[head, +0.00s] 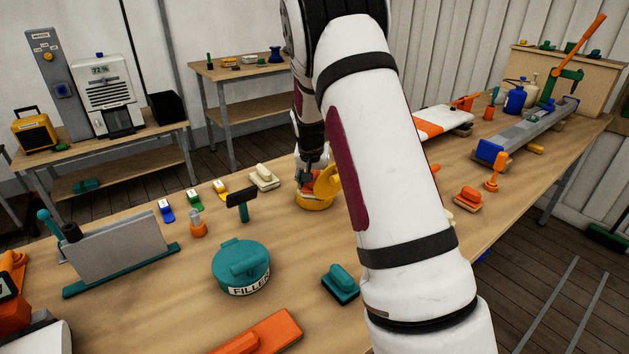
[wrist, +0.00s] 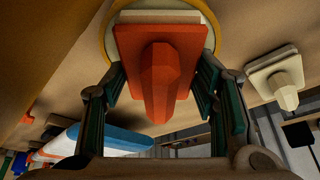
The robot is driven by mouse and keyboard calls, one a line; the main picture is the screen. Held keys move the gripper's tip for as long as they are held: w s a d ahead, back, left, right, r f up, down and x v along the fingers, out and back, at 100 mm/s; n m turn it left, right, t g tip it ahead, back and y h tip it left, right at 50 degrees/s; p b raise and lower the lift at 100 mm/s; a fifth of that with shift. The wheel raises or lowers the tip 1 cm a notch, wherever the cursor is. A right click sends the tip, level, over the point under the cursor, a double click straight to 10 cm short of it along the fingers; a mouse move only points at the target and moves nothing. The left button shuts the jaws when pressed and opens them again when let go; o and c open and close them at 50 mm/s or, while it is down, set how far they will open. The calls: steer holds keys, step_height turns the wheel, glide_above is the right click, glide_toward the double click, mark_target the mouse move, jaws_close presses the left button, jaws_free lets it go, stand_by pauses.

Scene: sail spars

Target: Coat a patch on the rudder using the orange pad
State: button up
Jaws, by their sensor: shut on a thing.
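My gripper (wrist: 165,95) is shut on an orange pad (wrist: 160,75) by its raised handle. The pad is over a round yellow dish (wrist: 107,35) in the wrist view; I cannot tell whether it touches the dish. In the head view my arm hides most of the gripper, and the yellow dish (head: 314,203) shows just below it. A white board with an orange band (head: 440,121), which looks like the rudder, lies farther back on the bench, partly behind my arm.
A second orange block (head: 467,198) sits to the right of my arm. A teal filler tin (head: 241,265), a teal block (head: 341,284) and a cream block (head: 264,177) stand around the dish. A grey panel (head: 118,247) stands at left. A grey rail (head: 530,128) lies at back right.

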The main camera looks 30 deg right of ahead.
mark_target(315, 173)
stand_by(0.3)
steer(key=shift+r+p, duration=0.9)
steer(key=shift+r, duration=2.55)
